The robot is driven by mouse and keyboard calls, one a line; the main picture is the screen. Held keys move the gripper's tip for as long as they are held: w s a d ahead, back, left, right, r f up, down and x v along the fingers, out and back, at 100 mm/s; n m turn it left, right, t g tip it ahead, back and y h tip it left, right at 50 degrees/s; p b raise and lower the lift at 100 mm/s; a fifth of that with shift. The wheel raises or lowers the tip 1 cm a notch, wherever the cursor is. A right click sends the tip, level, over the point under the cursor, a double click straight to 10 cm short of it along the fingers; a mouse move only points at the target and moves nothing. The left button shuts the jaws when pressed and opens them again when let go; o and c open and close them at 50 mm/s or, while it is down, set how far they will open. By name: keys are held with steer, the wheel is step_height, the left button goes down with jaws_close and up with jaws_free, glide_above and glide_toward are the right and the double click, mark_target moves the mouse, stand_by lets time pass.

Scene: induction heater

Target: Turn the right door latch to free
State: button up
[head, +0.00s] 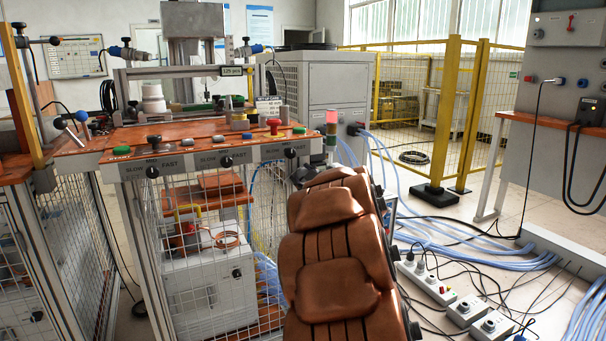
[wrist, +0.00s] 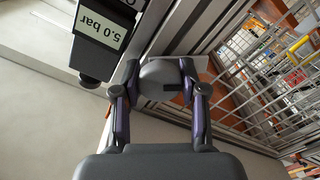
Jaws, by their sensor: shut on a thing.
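In the wrist view, a grey rounded knob, which looks like the right door latch (wrist: 160,80), sits at a metal frame post. It has a dark slot-like mark on its side. My gripper (wrist: 158,70) is shut on it, with one finger on each side. In the head view, my brown padded arm covers the right end of the bench front. The latch and my fingertips cannot be made out there. Which way the latch is turned is not clear.
A black gauge reading 5.0 bar (wrist: 103,32) is close to the left finger in the wrist view. Wire mesh (wrist: 265,85) lies to the right. In the head view, the orange bench (head: 200,132) carries several knobs; cables (head: 460,250) and power strips (head: 428,283) lie on the floor at right.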

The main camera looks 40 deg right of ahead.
steer(key=n, duration=0.5)
steer(key=shift+n, duration=0.3)
steer(key=n, duration=0.5)
steer(key=shift+b, duration=0.35)
steer(key=shift+n, duration=0.4)
steer(key=o, duration=1.2)
steer(key=shift+c, duration=0.2)
steer(key=v, duration=1.2)
